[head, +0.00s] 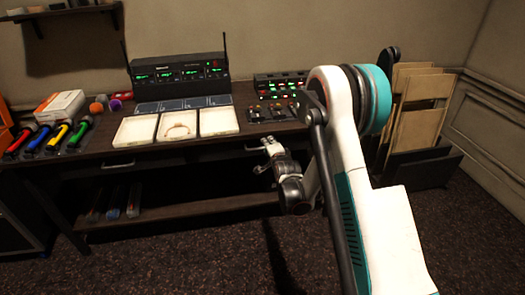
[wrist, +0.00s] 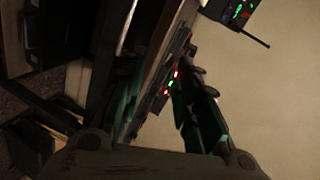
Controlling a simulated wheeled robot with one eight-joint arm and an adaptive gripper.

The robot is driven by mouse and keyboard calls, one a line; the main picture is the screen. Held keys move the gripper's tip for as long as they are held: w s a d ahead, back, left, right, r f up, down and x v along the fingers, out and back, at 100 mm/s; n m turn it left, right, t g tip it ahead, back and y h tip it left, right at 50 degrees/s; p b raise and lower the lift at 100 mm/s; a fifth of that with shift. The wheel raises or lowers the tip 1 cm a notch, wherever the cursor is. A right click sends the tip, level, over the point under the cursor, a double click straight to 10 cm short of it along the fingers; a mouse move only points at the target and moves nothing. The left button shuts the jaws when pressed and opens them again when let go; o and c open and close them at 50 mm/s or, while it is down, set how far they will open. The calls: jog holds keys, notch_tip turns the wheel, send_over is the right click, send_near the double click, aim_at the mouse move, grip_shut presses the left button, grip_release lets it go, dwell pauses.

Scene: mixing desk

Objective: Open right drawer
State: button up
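The right drawer (head: 232,153) is in the dark desk's front, below the tabletop edge, and looks shut. Its pale bar handle (head: 254,149) shows just left of my gripper; a pale bar in the wrist view (wrist: 127,28) looks like this handle. My gripper (head: 268,146) is in front of the desk at about drawer height, near the handle's right end. In the wrist view my gripper (wrist: 165,105) has its two dark green fingers spread apart with nothing visible between them. My arm hides the right end of the desk front.
The desktop (head: 105,135) holds three white trays (head: 177,127), a wireless receiver with antennas (head: 180,70), a small lit unit (head: 280,86) and several coloured microphones (head: 50,138). A left drawer handle (head: 118,164) and a lower shelf (head: 180,209) show.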

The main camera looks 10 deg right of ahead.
jog(key=m+t, duration=0.1)
jog(key=m, duration=0.1)
send_near(263, 148)
jog(key=f+v, duration=0.1)
jog(key=v, duration=0.2)
jog(key=x, duration=1.3)
jog(key=shift+w+r+b, duration=0.25)
jog(key=shift+r+b, duration=0.05)
jog(key=shift+b, duration=0.05)
grip_shut()
